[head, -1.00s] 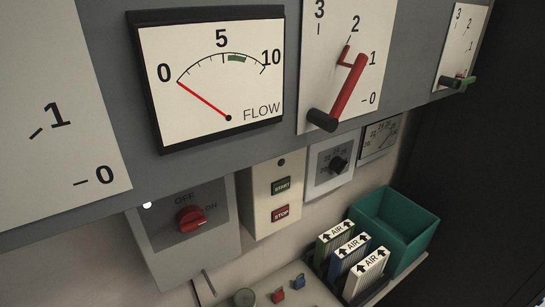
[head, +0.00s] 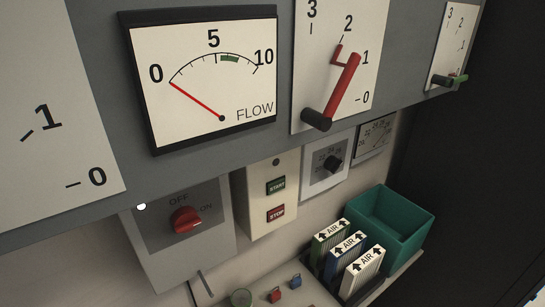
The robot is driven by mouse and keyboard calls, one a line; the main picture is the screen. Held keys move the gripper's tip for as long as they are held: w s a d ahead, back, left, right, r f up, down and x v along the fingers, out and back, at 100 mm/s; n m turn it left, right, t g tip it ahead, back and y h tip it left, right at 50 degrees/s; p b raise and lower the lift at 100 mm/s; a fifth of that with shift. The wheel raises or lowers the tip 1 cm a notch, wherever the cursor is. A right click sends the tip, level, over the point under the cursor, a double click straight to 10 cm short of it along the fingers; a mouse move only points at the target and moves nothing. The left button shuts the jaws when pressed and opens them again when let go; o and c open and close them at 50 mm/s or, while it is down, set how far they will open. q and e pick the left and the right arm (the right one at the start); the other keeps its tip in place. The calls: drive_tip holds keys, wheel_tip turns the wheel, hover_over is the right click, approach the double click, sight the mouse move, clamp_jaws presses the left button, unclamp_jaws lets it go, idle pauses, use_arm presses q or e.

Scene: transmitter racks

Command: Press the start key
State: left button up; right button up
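The start key (head: 276,186) is a small dark green button marked START on a cream control box (head: 258,212) below the grey panel, in the head view. The red stop key (head: 276,214) sits just under it. A small dark round spot (head: 276,162) is above the start key. Neither of my grippers is in view, so I cannot see their state.
A grey box with a red rotary switch (head: 186,220) is left of the control box, a dial box (head: 327,166) right. The flow gauge (head: 205,80) needle points near 0. A red lever (head: 344,85) juts out above. A teal bin (head: 408,240) and air filters (head: 345,246) stand lower right.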

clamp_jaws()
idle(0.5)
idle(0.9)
